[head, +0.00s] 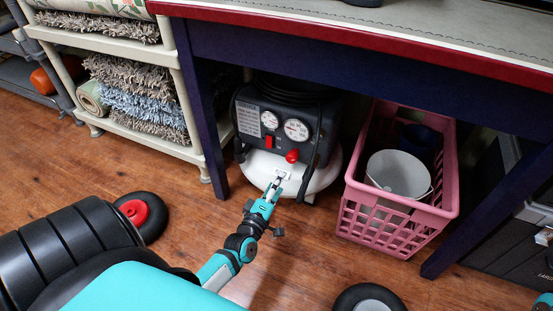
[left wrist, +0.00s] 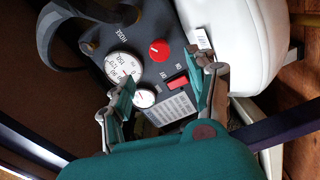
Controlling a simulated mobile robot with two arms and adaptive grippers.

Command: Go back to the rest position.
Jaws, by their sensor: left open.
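My left gripper (head: 276,185) is low in front of the air compressor (head: 275,135) in the head view. In the left wrist view the gripper (left wrist: 167,84) has its two fingers spread apart with nothing held between them. Beyond the fingers is the compressor's dark panel, with a red knob (left wrist: 159,50), a red switch (left wrist: 178,83) and two round gauges (left wrist: 123,67). The compressor's white tank (left wrist: 240,40) is at the upper right there. Whether the fingers touch the compressor I cannot tell. My right gripper is not in view.
The compressor stands under a workbench (head: 370,45) with dark blue legs. A pink crate (head: 400,225) holding a white bucket (head: 398,172) stands right of it. Wooden floor (head: 95,165) shows between.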

